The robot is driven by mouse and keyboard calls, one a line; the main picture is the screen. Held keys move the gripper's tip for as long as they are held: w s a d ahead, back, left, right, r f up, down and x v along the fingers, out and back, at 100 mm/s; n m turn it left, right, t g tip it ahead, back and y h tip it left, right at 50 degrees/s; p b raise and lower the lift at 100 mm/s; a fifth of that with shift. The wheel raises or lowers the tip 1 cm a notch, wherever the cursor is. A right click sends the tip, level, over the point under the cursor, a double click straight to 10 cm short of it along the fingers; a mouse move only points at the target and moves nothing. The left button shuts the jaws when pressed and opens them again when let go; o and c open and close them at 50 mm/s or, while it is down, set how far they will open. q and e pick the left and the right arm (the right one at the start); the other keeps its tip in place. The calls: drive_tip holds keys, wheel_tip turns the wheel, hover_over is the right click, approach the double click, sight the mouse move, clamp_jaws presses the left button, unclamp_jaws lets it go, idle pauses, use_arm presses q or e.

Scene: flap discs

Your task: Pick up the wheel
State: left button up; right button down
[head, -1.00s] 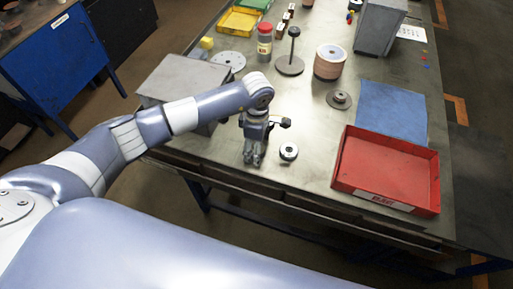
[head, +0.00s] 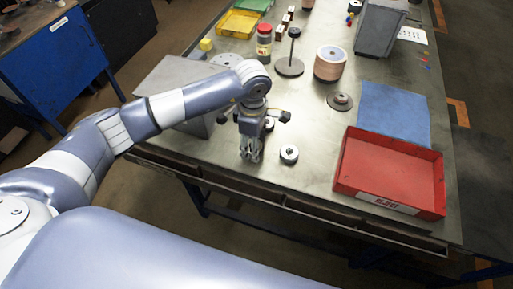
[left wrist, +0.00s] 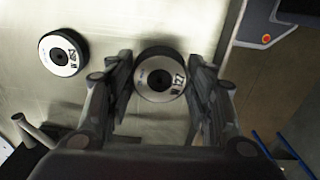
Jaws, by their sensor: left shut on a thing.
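A small round wheel (left wrist: 160,90), with a dark rim and a pale face printed "127", sits between the fingers of my left gripper (left wrist: 160,100) in the left wrist view. The gripper is shut on it. In the head view my left gripper (head: 250,155) points down at the table near its front edge, and its fingers hide the held wheel. A second similar wheel (head: 289,154) lies flat on the table just right of the gripper. It also shows in the left wrist view (left wrist: 63,52), apart from the fingers. My right gripper is not in view.
A red bin (head: 385,202) stands at the front right, with a blue mat (head: 393,112) behind it. A grey box (head: 165,82) is left of the gripper. A spindle stand (head: 290,66), a disc stack (head: 330,65) and a jar (head: 264,43) stand further back.

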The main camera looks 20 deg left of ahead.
use_arm(q)
drive_tip(key=s+a+r+b, duration=0.1)
drive_tip(key=s+a+b, duration=0.3)
drive_tip(key=s, duration=1)
drive_tip(key=shift+r, duration=0.15)
drive_tip(key=shift+s, duration=0.1)
drive_tip(key=o, duration=0.3)
drive_tip(key=shift+c, duration=1.2)
wheel_tip(320, 180, up, 8)
drive_tip(key=w+m, duration=0.1)
drive_tip(key=m, duration=1.7)
drive_tip(key=shift+w+f, duration=0.2)
drive_tip(key=shift+w, duration=0.05)
